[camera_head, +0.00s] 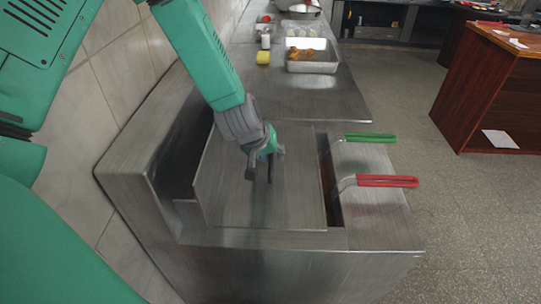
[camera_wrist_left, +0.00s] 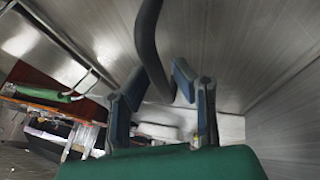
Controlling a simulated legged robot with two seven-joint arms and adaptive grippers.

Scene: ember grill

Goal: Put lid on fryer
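The fryer (camera_head: 300,265) is a steel unit at the left, against the tiled wall. Its lid (camera_head: 225,180) is a flat metal panel over most of the fryer opening; a dark gap shows along its right edge. Whether it is fully seated I cannot tell. My left gripper (camera_head: 264,165) is over the middle of the lid, at its dark handle. In the left wrist view the dark curved handle (camera_wrist_left: 150,45) runs down between the spread blue fingers of my left gripper (camera_wrist_left: 163,105), with room around it. My right gripper is not in view.
Basket handles, one green (camera_head: 370,138) and one red (camera_head: 388,181), stick out to the right of the lid. Behind are a metal tray (camera_head: 318,68) with food and a yellow item (camera_head: 263,58). A wooden counter (camera_head: 490,95) stands right, across open floor.

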